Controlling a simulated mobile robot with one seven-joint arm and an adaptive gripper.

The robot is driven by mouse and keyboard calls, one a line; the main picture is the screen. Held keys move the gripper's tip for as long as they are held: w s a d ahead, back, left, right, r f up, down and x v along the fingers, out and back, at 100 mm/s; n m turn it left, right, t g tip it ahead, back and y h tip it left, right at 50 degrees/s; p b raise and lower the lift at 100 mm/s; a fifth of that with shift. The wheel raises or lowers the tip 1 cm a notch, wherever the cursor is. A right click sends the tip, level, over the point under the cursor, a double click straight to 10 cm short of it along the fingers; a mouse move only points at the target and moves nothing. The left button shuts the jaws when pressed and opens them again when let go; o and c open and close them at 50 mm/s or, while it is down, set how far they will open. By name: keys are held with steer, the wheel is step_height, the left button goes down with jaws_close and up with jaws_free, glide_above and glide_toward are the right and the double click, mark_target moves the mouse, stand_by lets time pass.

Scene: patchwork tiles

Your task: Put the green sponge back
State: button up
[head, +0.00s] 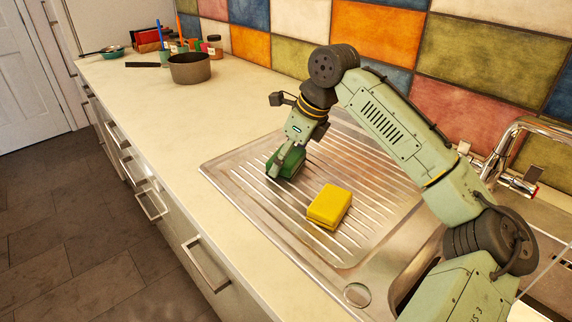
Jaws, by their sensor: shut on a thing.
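The green sponge (292,161) is at the upper left part of the ribbed steel draining board (235,178). My gripper (284,165) points down over it and is shut on it. The fingers hide part of the sponge. I cannot tell whether the sponge touches the board or is held just above it. A yellow sponge (330,205) lies flat on the board, to the right of and nearer than the green one, apart from my gripper.
A dark saucepan (190,70) stands on the pale worktop (190,125), with jars (214,45) and other items behind it. A chrome tap (512,150) rises at the right by the sink. The tiled wall (370,40) bounds the back. The worktop left of the board is clear.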

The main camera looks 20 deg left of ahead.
steer(key=shift+r, duration=0.15)
steer(key=shift+f, duration=0.2)
steer(key=o, duration=1.1)
steer(key=b+v, duration=0.1)
steer(key=v, duration=1.1)
steer(key=shift+r+b, duration=0.2)
steer(key=shift+b, duration=0.15)
steer(key=shift+s, duration=0.1)
